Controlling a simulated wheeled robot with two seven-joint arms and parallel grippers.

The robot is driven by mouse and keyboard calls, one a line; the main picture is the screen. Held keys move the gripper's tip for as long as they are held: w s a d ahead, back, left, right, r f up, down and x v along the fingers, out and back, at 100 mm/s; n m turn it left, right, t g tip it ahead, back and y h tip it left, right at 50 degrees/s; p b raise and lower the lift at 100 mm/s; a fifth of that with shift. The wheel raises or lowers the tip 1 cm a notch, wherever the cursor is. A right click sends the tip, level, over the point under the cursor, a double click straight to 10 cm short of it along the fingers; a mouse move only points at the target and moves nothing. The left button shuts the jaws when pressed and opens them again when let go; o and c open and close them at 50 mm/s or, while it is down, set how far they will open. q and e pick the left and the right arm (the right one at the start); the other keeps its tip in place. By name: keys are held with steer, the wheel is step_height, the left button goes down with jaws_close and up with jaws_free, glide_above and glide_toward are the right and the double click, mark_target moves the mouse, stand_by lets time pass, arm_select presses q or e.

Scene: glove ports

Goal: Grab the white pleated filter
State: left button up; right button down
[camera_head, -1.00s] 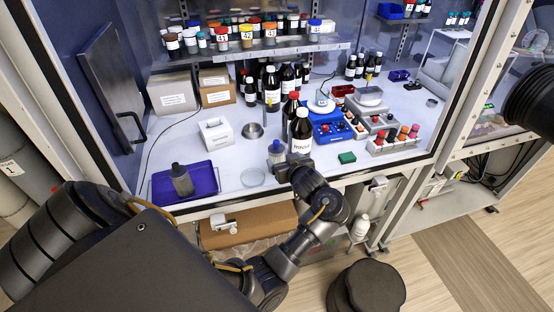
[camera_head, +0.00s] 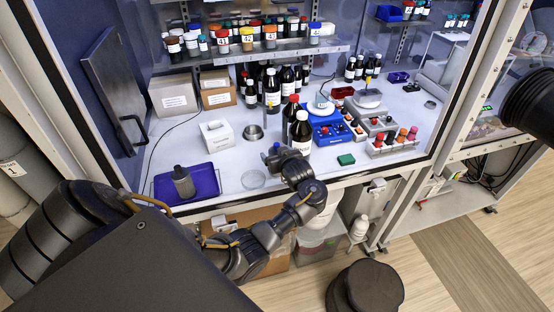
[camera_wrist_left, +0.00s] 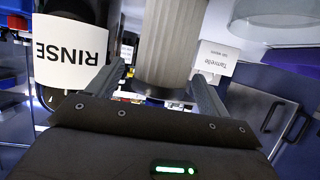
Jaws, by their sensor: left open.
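The pleated filter (camera_wrist_left: 170,45) is a pale ribbed cylinder in the left wrist view. It stands between the two fingers of my left gripper (camera_wrist_left: 157,75), which are open with a gap to it on each side. In the head view my left gripper (camera_head: 284,160) is low over the front of the cabinet floor and hides most of what it reaches around. A small blue top (camera_head: 277,147) shows just beyond it; I cannot tell if it belongs to the filter. My right gripper is not in view.
A dark bottle labelled RINSE (camera_wrist_left: 72,55) stands close beside the fingers; its white cap (camera_head: 302,115) shows in the head view. A glass dish (camera_head: 253,180), a blue tray (camera_head: 207,178) and a green block (camera_head: 346,159) lie nearby. The cabinet's front edge runs below the arm.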

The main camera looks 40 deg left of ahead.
arm_select(q)
steer(key=x, duration=0.2)
steer(key=shift+w+a+f, duration=0.15)
steer(key=shift+a, duration=0.15)
steer(key=shift+d, duration=0.15)
steer(key=shift+c, duration=0.7)
steer(key=c, duration=1)
